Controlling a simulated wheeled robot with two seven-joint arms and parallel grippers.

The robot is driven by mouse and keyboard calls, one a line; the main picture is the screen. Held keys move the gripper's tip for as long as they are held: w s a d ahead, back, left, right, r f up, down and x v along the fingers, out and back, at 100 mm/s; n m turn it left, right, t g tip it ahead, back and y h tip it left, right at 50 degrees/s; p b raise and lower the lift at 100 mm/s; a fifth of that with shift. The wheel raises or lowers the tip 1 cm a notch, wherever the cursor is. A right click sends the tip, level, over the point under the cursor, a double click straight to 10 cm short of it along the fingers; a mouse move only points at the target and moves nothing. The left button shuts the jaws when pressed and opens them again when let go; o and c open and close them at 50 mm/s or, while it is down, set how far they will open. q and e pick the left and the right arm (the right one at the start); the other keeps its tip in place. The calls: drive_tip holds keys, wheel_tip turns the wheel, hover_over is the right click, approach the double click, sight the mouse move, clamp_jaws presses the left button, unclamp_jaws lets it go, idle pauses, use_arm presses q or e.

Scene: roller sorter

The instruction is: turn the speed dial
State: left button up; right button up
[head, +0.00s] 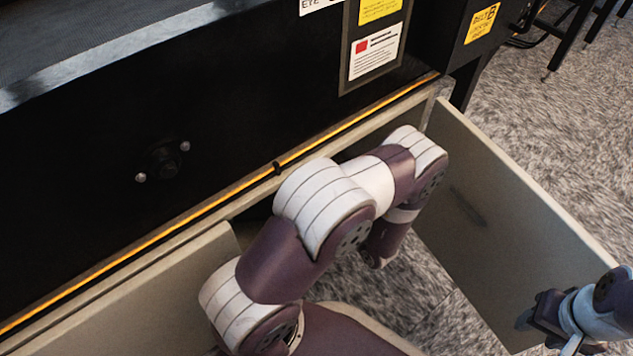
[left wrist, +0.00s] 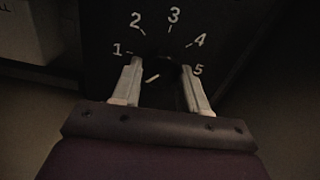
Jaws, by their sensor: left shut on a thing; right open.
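The speed dial (left wrist: 165,72) is a dark knob on a dark panel in the left wrist view, with the numbers 1 to 5 in an arc above it. A short pale line shows on the knob, slanted; it is too dim to tell which number it points at. My left gripper (left wrist: 161,88) has one finger on each side of the knob and is shut on it. In the head view my left arm reaches into the opening under the machine; its gripper and the dial are hidden there. My right gripper (head: 532,318) is open and empty at the lower right.
Two beige cabinet doors stand open, a left one (head: 130,310) and a right one (head: 490,215), with my left arm between them. The black machine side (head: 80,150) with labels (head: 375,55) rises above. My right gripper is close to the right door. Grey carpet (head: 560,120) lies beyond.

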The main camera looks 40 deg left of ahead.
use_arm(q)
drive_tip(key=shift+r+n+p, duration=0.15)
drive_tip(key=shift+n+p, duration=5.25)
drive_tip(key=shift+n, duration=7.5)
drive_tip(key=o, duration=1.1)
drive_tip(key=shift+c, duration=0.2)
